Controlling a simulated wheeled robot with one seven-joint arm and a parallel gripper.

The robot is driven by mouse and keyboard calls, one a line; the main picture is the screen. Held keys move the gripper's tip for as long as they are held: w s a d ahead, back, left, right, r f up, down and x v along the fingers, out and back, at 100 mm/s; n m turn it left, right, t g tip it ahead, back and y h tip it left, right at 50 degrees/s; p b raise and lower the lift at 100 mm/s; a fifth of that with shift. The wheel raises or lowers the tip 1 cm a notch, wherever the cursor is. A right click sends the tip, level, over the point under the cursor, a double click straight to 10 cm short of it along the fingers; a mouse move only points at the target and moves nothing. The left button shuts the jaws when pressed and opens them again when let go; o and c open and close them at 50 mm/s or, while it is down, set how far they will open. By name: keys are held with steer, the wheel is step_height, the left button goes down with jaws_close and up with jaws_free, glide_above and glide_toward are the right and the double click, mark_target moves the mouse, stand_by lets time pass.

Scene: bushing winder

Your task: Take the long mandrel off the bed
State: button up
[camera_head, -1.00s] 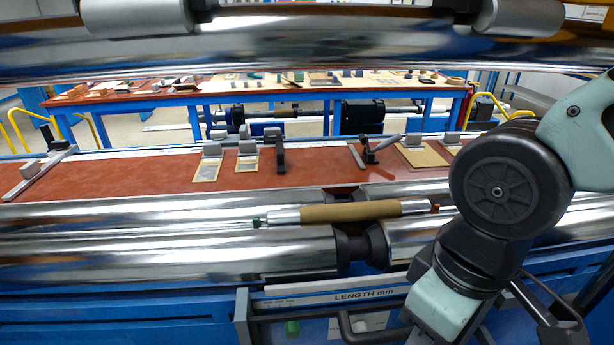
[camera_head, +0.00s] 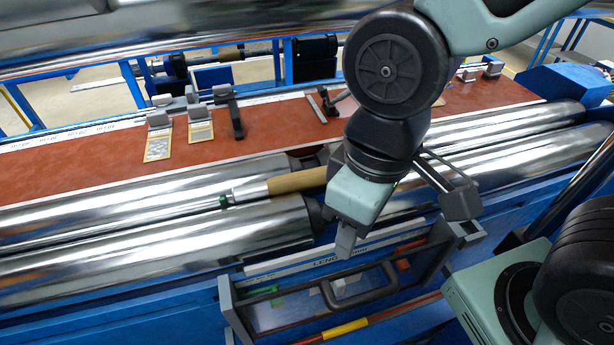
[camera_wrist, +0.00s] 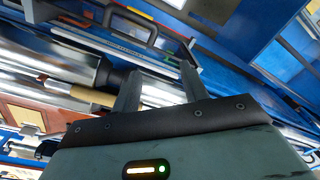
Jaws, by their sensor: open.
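The long mandrel (camera_head: 290,183) is a silver rod with a tan middle and a green tip at its left end. It lies along the paired shiny rollers (camera_head: 250,233) of the bed. Its right part is hidden behind my arm in the head view. My gripper (camera_head: 345,238) is in front of the rollers, to the right of the mandrel's visible part. In the wrist view my two fingers (camera_wrist: 158,88) are apart with nothing between them.
A black handle (camera_head: 375,290) and a length scale (camera_head: 290,265) are on the blue front below the rollers. A large shiny roller (camera_head: 190,35) spans above the bed. A red-brown shelf (camera_head: 275,122) behind holds several tags and clamps.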

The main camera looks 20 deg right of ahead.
steer(key=o, duration=0.4)
steer(key=shift+o, duration=0.9)
steer(key=w+d+t, duration=0.1)
steer(key=w+t, duration=0.1)
steer(key=w, duration=0.6)
steer(key=w+d+n+t+b, duration=0.1)
steer(key=w+d+t, duration=0.1)
steer(key=w, duration=0.7)
steer(key=shift+f+n+t, duration=0.2)
steer(key=shift+n+t, duration=0.1)
steer(key=shift+t, duration=0.2)
steer(key=n+t+y+b, duration=0.1)
steer(key=n+y+b, duration=0.1)
steer(key=n+y, duration=0.3)
glide_above(324, 171)
steer(key=d, duration=0.1)
step_height(324, 171, down, 3)
steer(key=n+h, duration=0.1)
steer(key=s+d+f+n+g, duration=0.3)
steer(key=s+d+f, duration=0.1)
steer(key=d, duration=0.1)
steer(key=x, duration=0.3)
steer(key=b+x, duration=0.1)
steer(key=x, duration=0.3)
steer(key=b+x, duration=0.1)
steer(key=x, duration=0.3)
steer(key=shift+d+f, duration=0.1)
steer(key=shift+d, duration=0.15)
steer(key=shift+b+x, duration=0.4)
steer(key=shift+x, duration=2.85)
